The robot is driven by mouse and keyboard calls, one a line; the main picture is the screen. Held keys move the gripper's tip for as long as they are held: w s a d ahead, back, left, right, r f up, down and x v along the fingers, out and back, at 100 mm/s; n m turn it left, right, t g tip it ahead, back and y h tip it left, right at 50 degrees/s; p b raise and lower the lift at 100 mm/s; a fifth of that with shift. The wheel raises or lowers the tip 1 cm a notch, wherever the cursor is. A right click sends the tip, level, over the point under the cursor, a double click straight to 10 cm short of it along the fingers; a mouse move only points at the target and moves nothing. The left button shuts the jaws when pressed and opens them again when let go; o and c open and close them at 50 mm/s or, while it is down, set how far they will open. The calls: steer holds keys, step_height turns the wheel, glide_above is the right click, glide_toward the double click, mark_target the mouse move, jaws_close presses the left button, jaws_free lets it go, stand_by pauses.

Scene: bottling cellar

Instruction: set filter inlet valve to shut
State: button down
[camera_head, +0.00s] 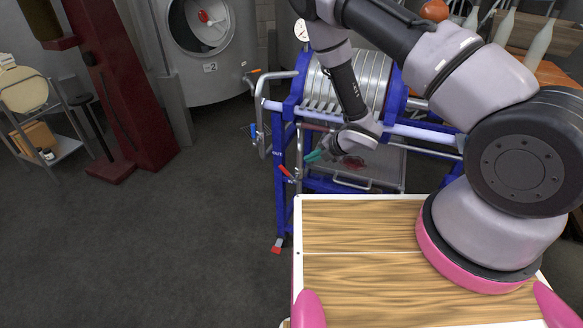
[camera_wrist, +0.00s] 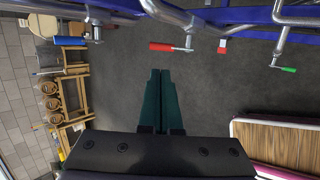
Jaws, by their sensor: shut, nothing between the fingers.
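The blue-framed plate filter (camera_head: 345,80) stands behind my wooden deck. Its pipework carries lever valves; I cannot tell which one is the inlet. A red lever (camera_head: 287,172) sits low on the left side, near lettering that seems to read "OUT". In the wrist view the red lever (camera_wrist: 163,47) lies sideways from its metal stem. A blue lever (camera_wrist: 70,41) is to its left and a green lever (camera_wrist: 289,69) to its right. My gripper (camera_head: 310,157) has teal fingers and is shut and empty. In the wrist view its fingertips (camera_wrist: 160,72) point toward the red lever, with a visible gap.
A blue frame leg ends in a red foot (camera_head: 276,249). A drip tray (camera_head: 360,182) sits under the plates. A dark red post (camera_head: 120,90) and a steel tank (camera_head: 208,45) stand at the left. Grey floor (camera_head: 180,240) left of the filter is clear.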

mark_target(281, 168)
steer(key=x, duration=1.2)
steer(key=shift+w+a+f, duration=0.15)
steer(key=shift+a+f, duration=0.1)
steer(key=shift+a, duration=0.15)
steer(key=shift+w+a+f+g+h, duration=0.15)
steer(key=shift+w+a+g+h, duration=0.15)
steer(key=shift+a+g+h, duration=0.55)
steer(key=h, duration=0.1)
steer(key=f+h, duration=0.1)
steer(key=a+h, duration=0.1)
steer(key=shift+w+a+f+g+h, duration=0.1)
steer(key=shift+w+f+g+h, duration=0.15)
steer(key=shift+w+h, duration=0.1)
steer(key=shift+a+f+n, duration=0.3)
steer(key=shift+a+f, duration=0.3)
steer(key=shift+f, duration=0.2)
steer(key=shift+a, duration=0.1)
